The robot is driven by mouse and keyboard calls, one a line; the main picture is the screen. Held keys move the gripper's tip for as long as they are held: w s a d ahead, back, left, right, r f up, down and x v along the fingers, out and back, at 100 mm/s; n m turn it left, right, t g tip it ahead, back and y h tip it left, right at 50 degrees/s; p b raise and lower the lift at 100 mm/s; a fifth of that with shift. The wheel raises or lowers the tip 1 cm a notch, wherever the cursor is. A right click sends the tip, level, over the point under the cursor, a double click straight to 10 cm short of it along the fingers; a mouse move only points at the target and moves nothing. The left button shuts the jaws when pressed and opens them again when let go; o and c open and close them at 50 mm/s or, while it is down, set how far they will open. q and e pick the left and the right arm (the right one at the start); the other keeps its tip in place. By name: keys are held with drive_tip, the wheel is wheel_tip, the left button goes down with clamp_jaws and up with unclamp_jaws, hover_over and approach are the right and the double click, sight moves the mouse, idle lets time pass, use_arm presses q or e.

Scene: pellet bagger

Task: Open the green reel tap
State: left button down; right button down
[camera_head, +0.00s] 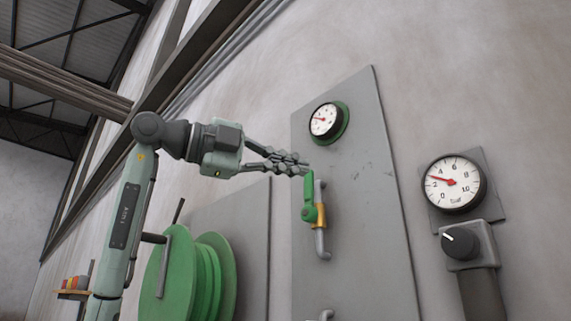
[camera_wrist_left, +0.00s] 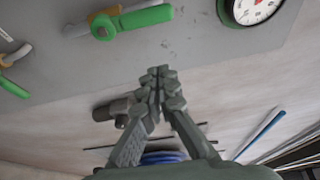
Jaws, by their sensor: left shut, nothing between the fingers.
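The green tap lever (camera_head: 309,195) sits on a brass-coloured valve body (camera_head: 320,215) on a grey pipe, fixed to the grey wall panel. The lever points up, roughly along the pipe. My left gripper (camera_head: 306,168) is shut and empty, its tips close to the lever's top end in the head view; contact cannot be told. In the left wrist view, the green lever (camera_wrist_left: 145,18) lies above and slightly left of the shut fingertips (camera_wrist_left: 160,73), with a visible gap in the picture. My right gripper is not in view.
A green-rimmed gauge (camera_head: 324,121) is above the tap. A green reel (camera_head: 190,275) stands lower left. Another gauge (camera_head: 453,182) and a black knob (camera_head: 459,243) are at right. The wrist view shows a second green lever (camera_wrist_left: 14,88) at left.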

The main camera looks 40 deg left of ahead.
sight(310, 180)
use_arm(q)
drive_tip(key=w, duration=0.4)
drive_tip(key=w+a+p, duration=0.1)
drive_tip(key=shift+w, duration=0.4)
drive_tip(key=shift+a, duration=0.25)
drive_tip(key=shift+w+a+n, duration=0.15)
drive_tip(key=shift+a+n, duration=0.2)
drive_tip(key=shift+n, duration=0.05)
drive_tip(key=shift+a+r+n+t, duration=0.2)
drive_tip(key=shift+n+t, duration=0.2)
drive_tip(key=shift+n, duration=0.1)
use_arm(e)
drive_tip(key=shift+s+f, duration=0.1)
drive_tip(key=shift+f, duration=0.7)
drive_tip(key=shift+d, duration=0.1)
